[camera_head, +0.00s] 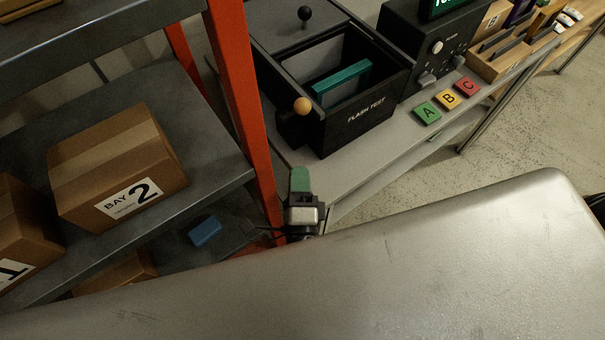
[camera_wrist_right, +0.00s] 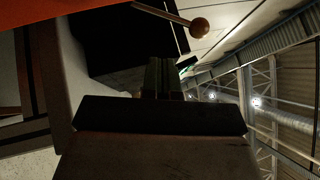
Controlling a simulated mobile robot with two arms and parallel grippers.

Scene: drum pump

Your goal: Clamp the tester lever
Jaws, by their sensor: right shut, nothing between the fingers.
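The black tester box (camera_head: 368,118), marked FLASH TEST, stands on the grey bench with a teal block (camera_head: 342,83) in its open top. A lever with an orange ball knob (camera_head: 302,106) is at its left front side. In the right wrist view the lever's ball (camera_wrist_right: 200,27) and thin rod show above and right of the fingers. My right gripper (camera_head: 300,178), with green fingers, is shut and empty, below the knob in the head view and apart from it. Its fingers (camera_wrist_right: 161,76) show close together in the wrist view. My left gripper is out of view.
An orange shelf post (camera_head: 240,95) stands close left of my right gripper. Shelves hold cartons, including the BAY 2 box (camera_head: 118,165). A black-knobbed handle (camera_head: 305,14) is behind the tester. Coloured tiles A (camera_head: 427,113), B and C lie right of it.

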